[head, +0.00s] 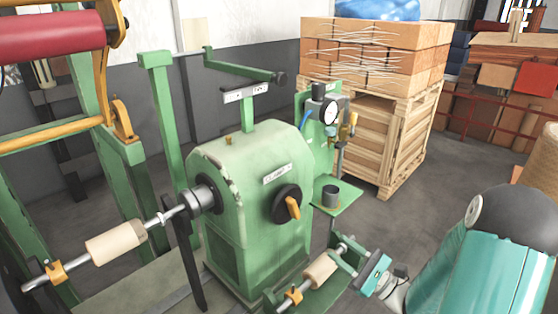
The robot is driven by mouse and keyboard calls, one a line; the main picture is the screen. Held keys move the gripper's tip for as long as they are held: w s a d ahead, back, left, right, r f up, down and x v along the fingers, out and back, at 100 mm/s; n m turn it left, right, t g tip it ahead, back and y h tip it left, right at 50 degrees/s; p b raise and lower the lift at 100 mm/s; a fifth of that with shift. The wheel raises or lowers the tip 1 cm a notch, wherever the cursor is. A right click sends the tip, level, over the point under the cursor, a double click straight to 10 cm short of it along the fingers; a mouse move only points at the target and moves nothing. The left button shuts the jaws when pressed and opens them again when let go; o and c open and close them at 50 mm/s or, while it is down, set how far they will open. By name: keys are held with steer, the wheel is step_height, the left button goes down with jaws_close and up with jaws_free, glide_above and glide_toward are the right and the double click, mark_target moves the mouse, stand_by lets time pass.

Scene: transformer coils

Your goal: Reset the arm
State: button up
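A large teal, dark-capped part (490,255) at the lower right looks like a link of my arm, close to the camera. Left of it, a small teal-edged block (375,273) with a pale fitting and dark cable may be my gripper, seen from behind. Its fingers cannot be made out, and I see nothing clearly held. It appears beside the low green bracket with a small wooden roller (320,271), but I cannot tell whether they touch.
A green winding machine (240,215) stands in the middle, its shaft carrying a wooden roller (115,243) out to the left. A red roll (50,36) hangs upper left. A wooden crate (375,140) stands behind. Grey floor (405,215) is clear to the right.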

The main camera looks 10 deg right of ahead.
steer(key=s+a+r+n+g+h, duration=0.3)
steer(key=s+a+n+g+h, duration=0.1)
steer(key=s+a+n+g, duration=0.95)
steer(key=s+d+r+n+t+h, duration=0.3)
steer(key=r+n+h, duration=0.5)
steer(key=h, duration=0.3)
steer(key=shift+d+r+n, duration=0.25)
steer(key=shift+d+n, duration=0.1)
steer(key=shift+n, duration=0.4)
steer(key=shift+s+a, duration=0.1)
